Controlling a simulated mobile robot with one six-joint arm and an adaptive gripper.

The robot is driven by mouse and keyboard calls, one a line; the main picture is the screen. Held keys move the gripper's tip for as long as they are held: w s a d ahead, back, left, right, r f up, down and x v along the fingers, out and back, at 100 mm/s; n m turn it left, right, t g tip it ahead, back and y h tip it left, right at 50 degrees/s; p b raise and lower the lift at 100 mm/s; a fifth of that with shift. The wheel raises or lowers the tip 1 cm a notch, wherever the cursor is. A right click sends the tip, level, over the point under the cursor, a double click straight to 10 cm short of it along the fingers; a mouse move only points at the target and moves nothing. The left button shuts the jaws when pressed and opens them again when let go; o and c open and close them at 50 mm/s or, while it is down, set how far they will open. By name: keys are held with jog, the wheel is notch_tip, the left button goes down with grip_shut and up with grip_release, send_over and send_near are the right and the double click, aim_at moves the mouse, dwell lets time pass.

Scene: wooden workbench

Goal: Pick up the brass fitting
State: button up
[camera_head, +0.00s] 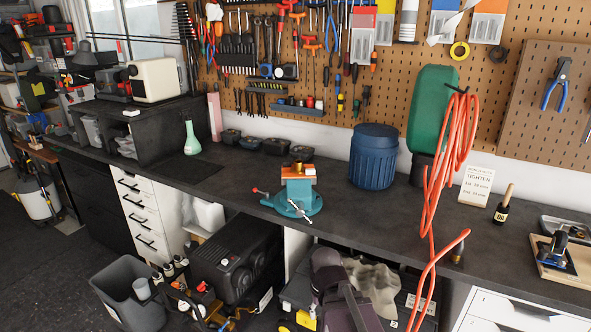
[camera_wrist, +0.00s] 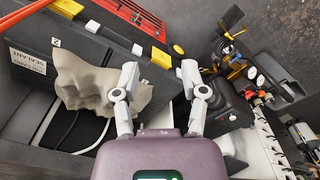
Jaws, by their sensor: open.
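A small brass-coloured piece (camera_head: 297,166) sits at the top of the teal vise (camera_head: 298,196) with orange jaws, on the bench in the head view. Another small brass-and-dark piece (camera_head: 458,251) stands on the bench near the end of the orange hose; I cannot tell for sure which is the brass fitting. Neither can be made out in the wrist view. My gripper (camera_wrist: 160,74) is open and empty in the wrist view, its two fingers wide apart. It is below the bench top, over the things stored under it, away from both brass-coloured pieces.
A crumpled beige cloth (camera_head: 374,283) lies under the bench, also in the wrist view (camera_wrist: 98,80). An orange hose (camera_head: 432,205) hangs over the bench edge. A blue drum (camera_head: 373,157) and green bottle (camera_head: 193,138) stand on the bench.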

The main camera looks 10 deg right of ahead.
jog(key=shift+d, duration=0.3)
